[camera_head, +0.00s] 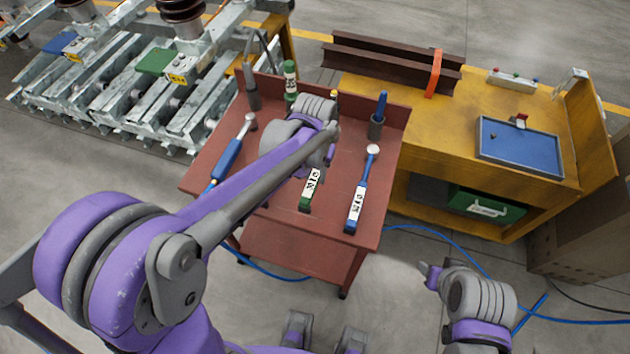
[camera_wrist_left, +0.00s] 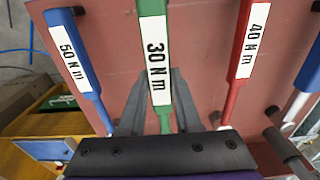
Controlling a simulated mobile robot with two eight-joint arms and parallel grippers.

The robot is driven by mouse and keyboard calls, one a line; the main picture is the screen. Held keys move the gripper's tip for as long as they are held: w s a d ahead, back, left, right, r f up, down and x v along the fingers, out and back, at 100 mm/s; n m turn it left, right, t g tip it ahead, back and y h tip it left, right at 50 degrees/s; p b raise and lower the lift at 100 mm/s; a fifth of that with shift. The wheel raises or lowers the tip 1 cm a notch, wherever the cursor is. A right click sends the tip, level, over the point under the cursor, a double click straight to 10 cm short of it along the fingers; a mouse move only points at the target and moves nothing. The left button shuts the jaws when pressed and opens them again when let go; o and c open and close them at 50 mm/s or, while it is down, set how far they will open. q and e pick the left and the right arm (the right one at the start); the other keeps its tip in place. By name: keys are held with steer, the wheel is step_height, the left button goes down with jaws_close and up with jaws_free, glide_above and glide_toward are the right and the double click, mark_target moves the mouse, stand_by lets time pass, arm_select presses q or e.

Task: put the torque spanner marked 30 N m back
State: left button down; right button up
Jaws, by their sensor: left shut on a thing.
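The spanner marked 30 N m has a green handle with a white label (camera_wrist_left: 156,66). In the head view its green end (camera_head: 306,203) shows on or just above the red cart top; I cannot tell if it touches. My left gripper (camera_wrist_left: 158,85) is shut on it, one finger on each side; in the head view the gripper (camera_head: 328,153) is partly hidden by my arm. A blue spanner marked 50 N m (camera_wrist_left: 72,55) lies beside it, also in the head view (camera_head: 357,205). A red spanner marked 40 N m (camera_wrist_left: 243,60) lies on the other side. My right gripper (camera_head: 431,277) hangs right of the cart.
The red cart (camera_head: 345,238) also carries a blue-handled tool (camera_head: 227,158) at left, an upright green item (camera_head: 290,78) and a blue-handled item in a holder (camera_head: 377,122). A yellow bench (camera_head: 450,110) with a blue tray (camera_head: 520,165) stands right. Blue hose crosses the floor.

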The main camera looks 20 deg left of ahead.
arm_select(q)
steer(key=shift+f, duration=2)
steer(key=c, duration=0.6)
jaws_free()
steer(key=shift+f, duration=0.1)
